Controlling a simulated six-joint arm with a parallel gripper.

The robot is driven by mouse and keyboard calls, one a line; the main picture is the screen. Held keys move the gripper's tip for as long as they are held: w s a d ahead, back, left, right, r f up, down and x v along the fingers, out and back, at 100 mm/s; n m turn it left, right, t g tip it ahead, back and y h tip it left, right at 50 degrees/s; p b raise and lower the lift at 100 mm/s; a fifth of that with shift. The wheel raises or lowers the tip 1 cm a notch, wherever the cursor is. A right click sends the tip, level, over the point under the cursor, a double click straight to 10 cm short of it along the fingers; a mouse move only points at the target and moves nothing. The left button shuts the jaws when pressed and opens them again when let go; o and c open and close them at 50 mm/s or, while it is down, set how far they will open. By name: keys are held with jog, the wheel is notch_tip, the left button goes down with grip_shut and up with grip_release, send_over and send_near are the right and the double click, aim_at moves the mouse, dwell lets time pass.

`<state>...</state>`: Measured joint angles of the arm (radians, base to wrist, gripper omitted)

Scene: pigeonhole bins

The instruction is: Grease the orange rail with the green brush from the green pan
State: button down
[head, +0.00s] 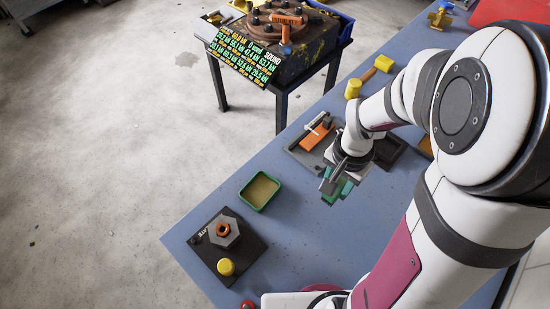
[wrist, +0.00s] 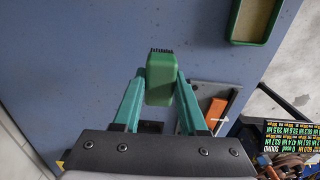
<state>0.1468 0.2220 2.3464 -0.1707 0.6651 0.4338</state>
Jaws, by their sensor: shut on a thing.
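My gripper (wrist: 160,85) is shut on the green brush (wrist: 160,72), with dark bristles at its far end in the wrist view. In the head view the brush (head: 339,192) shows partly below my gripper, above the blue bench. The green pan (head: 259,191) holds a tan layer and stands on the bench to the left of my gripper; it also shows at the top right of the wrist view (wrist: 236,40). The orange rail (head: 318,132) lies on a grey plate just behind my gripper; an orange part (wrist: 216,111) shows at the right in the wrist view.
A dark plate with a hex nut (head: 224,230) and a yellow knob (head: 226,267) is at the bench's near left. A yellow-headed mallet (head: 353,88) lies behind the rail. A separate stand (head: 279,89) with a sign is beyond the bench. Bench between pan and rail is clear.

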jog(key=shift+w+a, duration=0.1)
jog(key=w+a, duration=0.3)
jog(key=a, duration=0.4)
send_over(260, 193)
jog(key=shift+f, duration=2.3)
jog(key=shift+f, duration=1.4)
jog(key=shift+c, duration=1.8)
grip_release()
jog(key=c, duration=0.4)
